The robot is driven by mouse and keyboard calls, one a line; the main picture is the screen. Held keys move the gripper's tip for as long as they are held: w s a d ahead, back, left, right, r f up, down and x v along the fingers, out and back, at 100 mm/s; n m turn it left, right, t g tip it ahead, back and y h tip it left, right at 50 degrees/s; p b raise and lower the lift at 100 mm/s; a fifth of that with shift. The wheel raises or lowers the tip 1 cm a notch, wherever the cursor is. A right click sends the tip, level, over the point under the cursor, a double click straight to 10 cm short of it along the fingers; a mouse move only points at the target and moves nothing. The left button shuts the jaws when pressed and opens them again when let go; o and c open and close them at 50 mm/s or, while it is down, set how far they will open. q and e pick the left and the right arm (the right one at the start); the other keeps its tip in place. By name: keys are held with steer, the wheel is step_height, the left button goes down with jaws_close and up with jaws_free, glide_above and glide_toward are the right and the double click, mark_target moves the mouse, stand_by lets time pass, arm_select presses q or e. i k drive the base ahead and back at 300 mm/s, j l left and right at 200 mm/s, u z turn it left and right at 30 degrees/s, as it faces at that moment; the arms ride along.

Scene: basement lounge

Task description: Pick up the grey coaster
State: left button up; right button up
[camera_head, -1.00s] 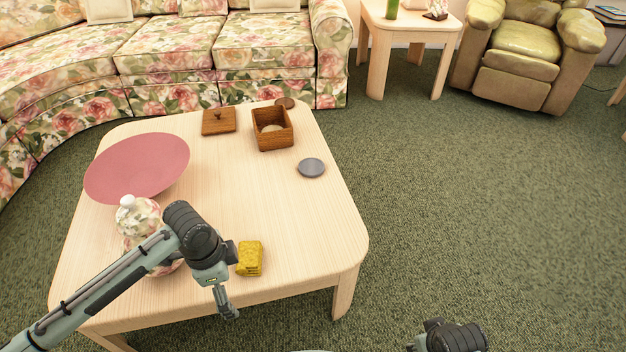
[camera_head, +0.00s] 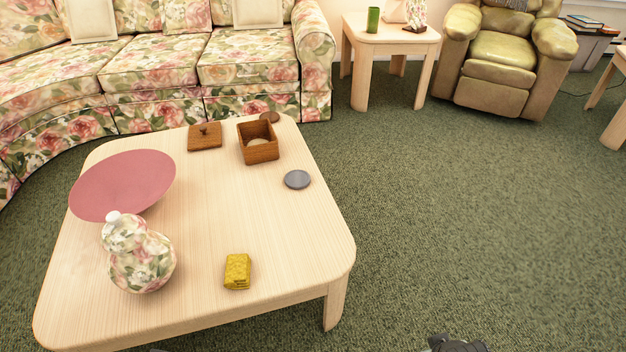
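The grey coaster (camera_head: 297,179) is a flat round disc lying on the light wooden coffee table (camera_head: 215,225), near its right edge. Nothing covers it.
A floral sofa (camera_head: 240,70) stands behind. Carpet to the right is clear.

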mark_target(296, 179)
steer(key=l+z, duration=0.1)
steer(key=z, duration=0.35)
steer(key=i+z, duration=0.15)
steer(key=z, duration=0.3)
steer(key=i+z, duration=0.1)
steer(key=z, duration=0.35)
steer(key=i+l, duration=0.1)
steer(key=i, duration=2.95)
steer(key=i+u, duration=0.15)
steer(key=u, duration=0.35)
steer(key=i+u, duration=0.2)
steer(key=u, duration=0.25)
steer(key=i+l+u, duration=0.15)
steer(key=u, duration=0.35)
